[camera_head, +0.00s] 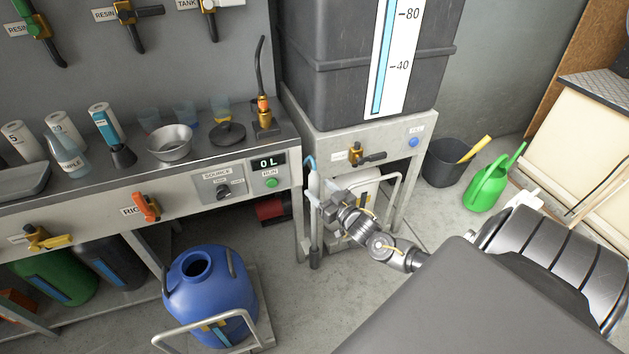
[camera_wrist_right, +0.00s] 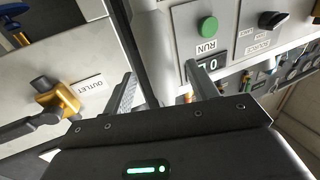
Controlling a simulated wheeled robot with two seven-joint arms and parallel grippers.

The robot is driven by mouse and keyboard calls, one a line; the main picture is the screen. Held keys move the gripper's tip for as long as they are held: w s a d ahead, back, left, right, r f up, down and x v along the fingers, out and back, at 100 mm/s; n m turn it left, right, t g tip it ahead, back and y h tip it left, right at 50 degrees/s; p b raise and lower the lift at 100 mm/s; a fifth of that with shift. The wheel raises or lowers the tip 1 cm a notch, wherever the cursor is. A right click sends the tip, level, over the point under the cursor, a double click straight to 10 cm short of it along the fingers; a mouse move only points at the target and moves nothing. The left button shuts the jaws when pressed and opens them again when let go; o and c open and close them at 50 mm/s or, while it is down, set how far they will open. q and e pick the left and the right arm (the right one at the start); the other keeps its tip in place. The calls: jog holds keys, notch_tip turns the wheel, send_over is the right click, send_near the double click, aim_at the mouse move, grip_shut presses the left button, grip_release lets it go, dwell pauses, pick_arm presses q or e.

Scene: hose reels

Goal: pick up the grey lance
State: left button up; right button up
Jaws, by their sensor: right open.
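The grey lance (camera_head: 314,187) hangs upright at the left front corner of the tank stand, with a blue hooked top and a dark lower end. My right gripper (camera_head: 322,200) reaches it from the right in the head view. Its fingers are at the lance's upper part, and I cannot tell if they touch it. In the right wrist view the gripper (camera_wrist_right: 163,92) has its two fingers apart. A pale upright shape, probably the lance (camera_wrist_right: 150,45), shows beyond and between them. My left gripper is out of view.
The bench front with its RUN button (camera_head: 271,183) is left of the lance. The stand's outlet valve (camera_head: 366,156) is just right of it. A blue drum (camera_head: 208,290) on a cart stands lower left. A black bucket (camera_head: 446,165) and green watering can (camera_head: 487,186) stand right.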

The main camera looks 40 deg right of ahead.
aim_at(311, 181)
jog(key=w, duration=0.5)
jog(key=shift+w+r, duration=0.1)
jog(key=shift+r, duration=0.05)
grip_shut()
